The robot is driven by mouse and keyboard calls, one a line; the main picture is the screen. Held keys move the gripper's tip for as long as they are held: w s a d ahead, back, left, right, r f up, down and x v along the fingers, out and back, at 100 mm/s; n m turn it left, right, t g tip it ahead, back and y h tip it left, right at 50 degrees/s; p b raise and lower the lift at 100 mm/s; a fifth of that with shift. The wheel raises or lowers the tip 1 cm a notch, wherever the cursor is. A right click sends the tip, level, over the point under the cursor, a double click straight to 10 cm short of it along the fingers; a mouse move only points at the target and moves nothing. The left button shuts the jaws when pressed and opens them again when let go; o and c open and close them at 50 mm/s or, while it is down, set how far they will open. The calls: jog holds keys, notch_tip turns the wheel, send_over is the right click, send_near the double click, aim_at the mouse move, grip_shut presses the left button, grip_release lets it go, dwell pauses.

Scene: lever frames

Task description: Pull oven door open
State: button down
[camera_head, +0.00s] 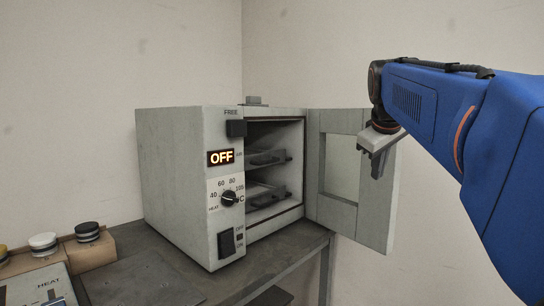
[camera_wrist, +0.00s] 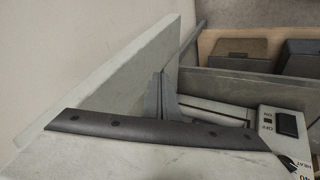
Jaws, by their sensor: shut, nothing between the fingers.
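The grey oven (camera_head: 185,185) stands on a dark bench, its front showing a lit OFF display (camera_head: 221,157) and a black dial (camera_head: 229,198). Its door (camera_head: 375,212) is swung wide open to the right, showing a window and the dark cavity with shelves. My gripper (camera_head: 377,168) is shut and empty, pointing down in front of the door's inner side near its top. In the wrist view, my gripper's fingers (camera_wrist: 160,98) are together beside the pale door panel (camera_wrist: 125,75). Whether they touch the door I cannot tell. The door's outer face is hidden.
The wrist view shows the oven's power switch (camera_wrist: 287,123) and dark boxes in a wooden compartment (camera_wrist: 255,55). Space right of the bench looks free below my arm.

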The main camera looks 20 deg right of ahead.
aim_at(396, 172)
jog(key=shift+w+d+f, duration=0.35)
jog(key=shift+d+f, duration=0.1)
jog(key=shift+d, duration=0.4)
jog(key=shift+w+d+f, duration=0.4)
jog(key=shift+d+f, duration=0.05)
jog(key=shift+d, duration=0.45)
jog(key=shift+w+d+f, duration=0.35)
jog(key=shift+d+f, duration=0.1)
jog(key=shift+d, duration=0.4)
jog(key=shift+w+d, duration=0.2)
jog(key=shift+d, duration=1.3)
jog(key=shift+w+d, duration=0.15)
jog(key=shift+d, duration=1.35)
